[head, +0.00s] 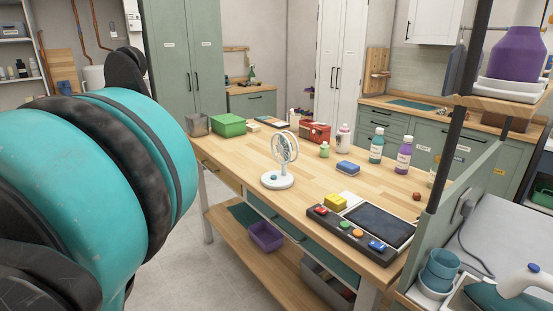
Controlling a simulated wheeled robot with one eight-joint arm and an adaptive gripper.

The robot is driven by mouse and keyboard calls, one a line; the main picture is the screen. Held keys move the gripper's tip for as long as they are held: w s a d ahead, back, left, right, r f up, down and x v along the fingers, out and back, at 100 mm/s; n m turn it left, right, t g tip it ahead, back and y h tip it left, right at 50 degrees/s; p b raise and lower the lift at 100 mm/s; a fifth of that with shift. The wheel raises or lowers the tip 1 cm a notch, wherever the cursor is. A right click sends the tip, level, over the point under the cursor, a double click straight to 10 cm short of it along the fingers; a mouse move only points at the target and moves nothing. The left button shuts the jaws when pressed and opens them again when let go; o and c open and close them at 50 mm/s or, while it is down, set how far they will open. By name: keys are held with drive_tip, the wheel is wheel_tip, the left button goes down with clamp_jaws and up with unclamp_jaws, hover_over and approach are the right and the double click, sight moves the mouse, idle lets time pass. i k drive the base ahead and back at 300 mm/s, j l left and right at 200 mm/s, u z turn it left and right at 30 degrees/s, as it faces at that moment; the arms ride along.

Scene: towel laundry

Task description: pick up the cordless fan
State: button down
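The cordless fan (284,150) is small and white, with a round caged head on a short stem. It stands upright on its round base (277,180), near the front edge of the wooden worktable (240,158). A small teal button shows on the base. Nothing touches the fan. My teal and black arm fills the left side of the head view, well to the left of the fan. My gripper's fingers cannot be made out in this view.
A control panel (350,236) with coloured buttons and a dark screen (378,224) lie right of the fan. The tabletop left of the fan is clear.

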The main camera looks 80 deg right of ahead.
sight(285, 180)
drive_tip(key=z, duration=2.9)
drive_tip(key=i+l, duration=0.1)
drive_tip(key=i, duration=0.2)
